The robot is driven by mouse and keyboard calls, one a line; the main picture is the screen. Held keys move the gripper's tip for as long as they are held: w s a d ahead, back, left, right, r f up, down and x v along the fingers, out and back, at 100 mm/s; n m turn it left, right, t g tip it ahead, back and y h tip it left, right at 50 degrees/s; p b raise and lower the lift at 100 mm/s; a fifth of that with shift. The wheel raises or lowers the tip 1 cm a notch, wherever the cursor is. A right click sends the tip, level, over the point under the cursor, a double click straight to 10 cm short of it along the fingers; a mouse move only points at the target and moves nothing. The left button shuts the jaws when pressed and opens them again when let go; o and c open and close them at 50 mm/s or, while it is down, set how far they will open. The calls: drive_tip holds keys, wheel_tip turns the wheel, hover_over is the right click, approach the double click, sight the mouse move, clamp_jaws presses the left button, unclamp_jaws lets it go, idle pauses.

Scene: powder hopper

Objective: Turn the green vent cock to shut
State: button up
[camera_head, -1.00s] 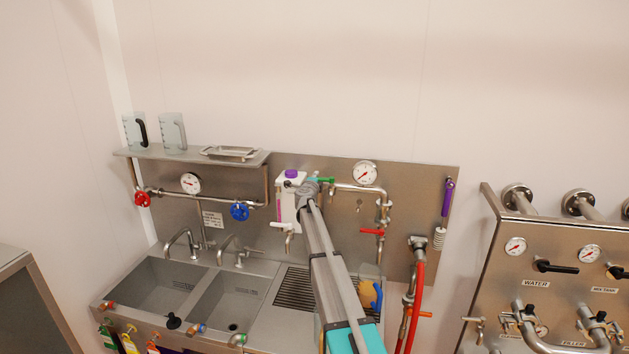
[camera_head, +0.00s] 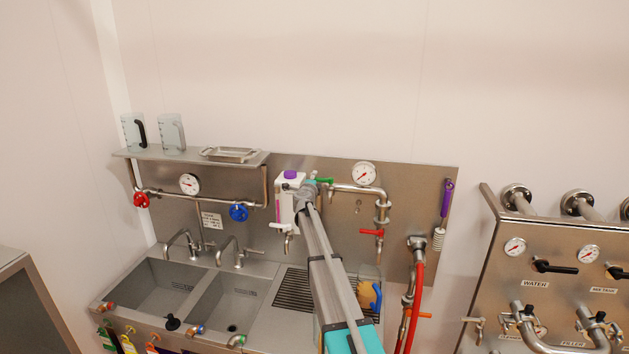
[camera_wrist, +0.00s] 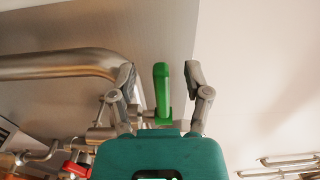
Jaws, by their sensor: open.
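The green vent cock handle (camera_head: 323,181) is on the pipework at the top of the steel back panel, just left of the pressure gauge. In the wrist view the green handle (camera_wrist: 162,88) stands upright in the picture, between the two fingers of my gripper (camera_wrist: 160,80). A gap shows on each side of it, and I see no clear contact. My gripper is open. In the head view my gripper (camera_head: 308,188) is at the cock, and my arm hides the fitting below the handle.
A steel pipe (camera_wrist: 60,63) runs close to the left finger in the wrist view. A red lever (camera_head: 371,232) is lower right of the cock. A white dispenser with a purple cap (camera_head: 291,174) is close on the left. A gauge (camera_head: 364,174) is to the right.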

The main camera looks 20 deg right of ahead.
drive_tip(key=v, duration=0.7)
drive_tip(key=shift+s+a, duration=0.15)
drive_tip(key=shift+s, duration=0.1)
